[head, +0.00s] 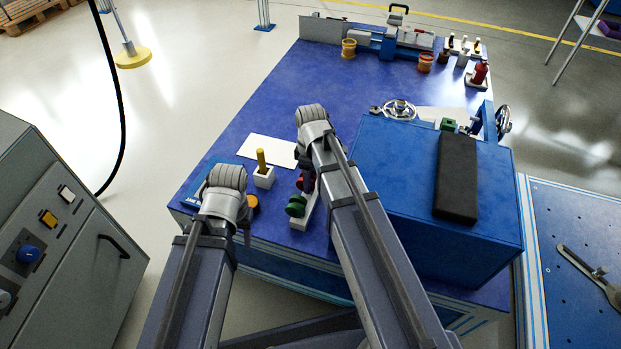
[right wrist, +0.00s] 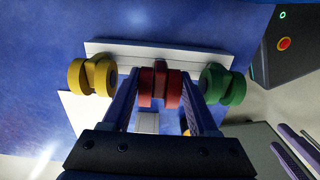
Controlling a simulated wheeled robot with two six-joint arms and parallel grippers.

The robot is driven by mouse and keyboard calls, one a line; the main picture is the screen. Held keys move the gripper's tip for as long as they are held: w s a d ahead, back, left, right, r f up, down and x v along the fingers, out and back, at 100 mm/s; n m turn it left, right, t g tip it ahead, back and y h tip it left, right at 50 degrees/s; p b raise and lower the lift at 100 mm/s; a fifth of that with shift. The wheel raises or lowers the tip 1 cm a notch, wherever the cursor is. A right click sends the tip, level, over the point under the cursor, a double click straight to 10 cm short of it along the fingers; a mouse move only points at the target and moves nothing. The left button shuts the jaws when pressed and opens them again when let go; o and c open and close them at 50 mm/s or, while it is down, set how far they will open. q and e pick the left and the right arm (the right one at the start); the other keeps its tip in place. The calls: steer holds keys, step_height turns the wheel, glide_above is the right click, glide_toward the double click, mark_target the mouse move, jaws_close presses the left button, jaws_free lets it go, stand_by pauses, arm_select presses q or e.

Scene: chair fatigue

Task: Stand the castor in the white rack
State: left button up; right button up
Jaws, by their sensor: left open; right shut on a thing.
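The white rack (right wrist: 120,50) lies on the blue table; part of it shows in the head view (head: 309,211). A yellow castor (right wrist: 92,76) is at its left end and a green castor (right wrist: 222,84) at its right end in the right wrist view. My right gripper (right wrist: 160,88) is shut on a red castor (right wrist: 160,80), between those two and over the rack. Whether the red castor touches the rack I cannot tell. The green castor also shows in the head view (head: 296,205). My left gripper (head: 240,222) is open, left of the rack; its fingertips are mostly hidden.
A large blue box (head: 395,200) with a black pad (head: 457,180) stands close right of my right arm. The table's middle is clear.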

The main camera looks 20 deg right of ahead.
steer(key=shift+f+b, duration=0.6)
steer(key=shift+f, duration=0.05)
steer(key=o, duration=1.3)
steer(key=shift+o, duration=0.2)
step_height(320, 180, up, 8)
steer(key=p, duration=0.8)
